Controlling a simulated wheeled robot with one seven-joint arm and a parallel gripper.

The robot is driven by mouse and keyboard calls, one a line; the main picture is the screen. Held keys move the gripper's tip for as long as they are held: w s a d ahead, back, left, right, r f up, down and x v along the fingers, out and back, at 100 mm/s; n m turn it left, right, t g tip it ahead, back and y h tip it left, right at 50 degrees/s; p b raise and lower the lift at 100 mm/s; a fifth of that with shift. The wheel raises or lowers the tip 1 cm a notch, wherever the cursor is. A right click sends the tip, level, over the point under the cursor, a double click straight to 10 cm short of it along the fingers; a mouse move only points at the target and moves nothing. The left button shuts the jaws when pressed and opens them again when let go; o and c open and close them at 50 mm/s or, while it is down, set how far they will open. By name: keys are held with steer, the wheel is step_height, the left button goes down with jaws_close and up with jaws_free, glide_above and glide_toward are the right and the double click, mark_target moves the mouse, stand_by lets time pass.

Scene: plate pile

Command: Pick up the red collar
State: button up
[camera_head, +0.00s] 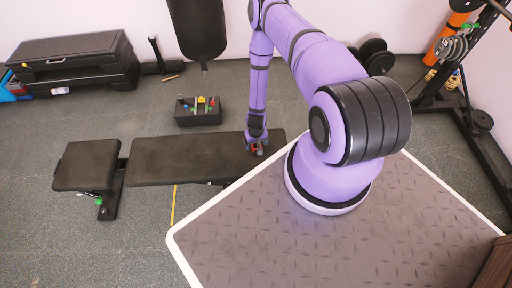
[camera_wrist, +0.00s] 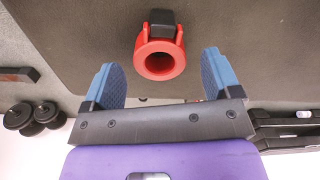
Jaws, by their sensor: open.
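The red collar (camera_wrist: 159,55) is a ring with a black lever block on one side, lying on the black padded bench (camera_wrist: 260,50) in the wrist view. My gripper (camera_wrist: 164,78) is open, with its two blue-padded fingers to either side of the collar's near end and set back from it. Nothing is between the fingertips but the collar's near edge, and whether they are level with it in height I cannot tell. In the head view my gripper (camera_head: 256,149) is at the right part of the bench (camera_head: 180,160), and a small bit of red shows there, mostly hidden by the gripper.
A black box (camera_head: 199,117) with several coloured pieces stands on the floor behind the bench. A black punching bag (camera_head: 197,28) hangs above it. A black storage bench (camera_head: 75,62) is at the far left. A weight rack (camera_head: 470,90) stands at the right.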

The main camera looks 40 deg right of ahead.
steer(key=shift+f, duration=1.2)
steer(key=shift+c, duration=0.4)
steer(key=c, duration=1)
steer(key=shift+o, duration=0.2)
steer(key=shift+r, duration=0.1)
